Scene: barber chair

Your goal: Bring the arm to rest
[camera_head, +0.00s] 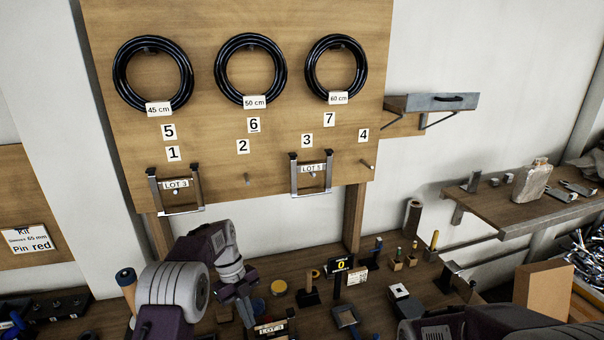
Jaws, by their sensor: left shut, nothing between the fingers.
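My left arm (180,280) comes in from the lower left and bends over the workbench. Its gripper (240,293) points down, shut and empty, near the bench's left-middle part. A dark metal piece and a lot-labelled frame (270,328) are close to it at the bottom edge; I cannot tell whether they touch it. Part of my right arm (465,325) shows at the lower right; its gripper is out of view.
The wooden board (215,135) holds black coils, numbered labels and two hanging frames, LOT 3 (176,191) and LOT 5 (312,175). A shelf (480,208) stands right.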

